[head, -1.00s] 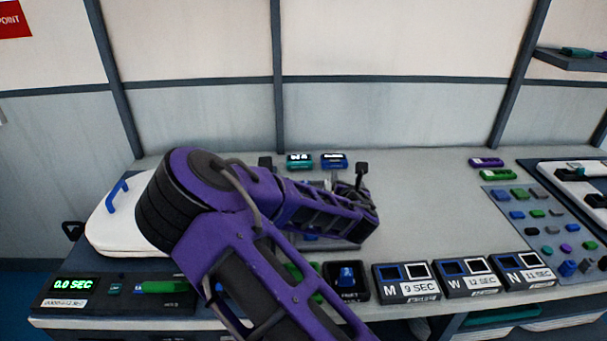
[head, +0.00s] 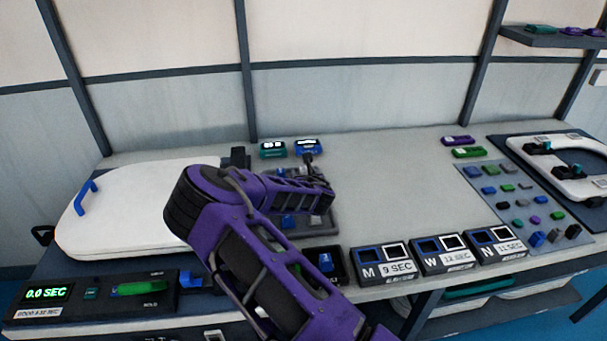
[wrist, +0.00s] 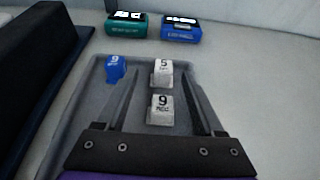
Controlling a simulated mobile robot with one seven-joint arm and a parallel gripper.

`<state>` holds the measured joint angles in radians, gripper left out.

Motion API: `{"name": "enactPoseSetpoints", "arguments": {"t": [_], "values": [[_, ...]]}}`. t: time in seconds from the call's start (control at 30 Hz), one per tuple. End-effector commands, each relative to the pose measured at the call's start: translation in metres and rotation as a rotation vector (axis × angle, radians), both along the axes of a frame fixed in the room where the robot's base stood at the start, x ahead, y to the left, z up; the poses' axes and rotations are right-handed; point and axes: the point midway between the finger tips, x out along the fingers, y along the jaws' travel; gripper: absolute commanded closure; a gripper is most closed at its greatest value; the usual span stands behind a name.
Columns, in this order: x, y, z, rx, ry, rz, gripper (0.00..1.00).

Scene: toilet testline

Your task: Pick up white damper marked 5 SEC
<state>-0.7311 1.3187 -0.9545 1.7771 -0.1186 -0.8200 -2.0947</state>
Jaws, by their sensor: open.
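The white damper marked 5 (wrist: 162,74) stands on a grey tray (wrist: 92,98) in the wrist view; the small text under its 5 is too blurred to read. A white damper marked 9 (wrist: 160,110) stands nearer, in line with it. A blue damper marked 9 (wrist: 115,68) stands to the left, outside my fingers. My gripper (wrist: 162,80) is open and empty, its fingers spread either side of the two white dampers. I cannot tell its height above them. In the head view my gripper (head: 318,172) is over the tray (head: 325,228), and my arm hides part of it.
A green device (wrist: 126,24) and a blue device (wrist: 181,28) lie beyond the tray. A white toilet lid (head: 125,210) lies left of the tray. Boxes marked M (head: 383,265), W and N stand at the front right.

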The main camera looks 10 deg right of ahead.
Motion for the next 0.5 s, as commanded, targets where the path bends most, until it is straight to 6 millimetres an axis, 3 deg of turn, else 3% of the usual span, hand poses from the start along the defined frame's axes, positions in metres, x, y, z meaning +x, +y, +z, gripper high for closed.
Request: {"name": "enactPoseSetpoints", "arguments": {"t": [0.17,0.5], "values": [[0.008,-0.002,-0.004,0.0,0.0,-0.002,0.3],[0.046,-0.007,-0.02,0.0,-0.001,0.0,0.3]]}}
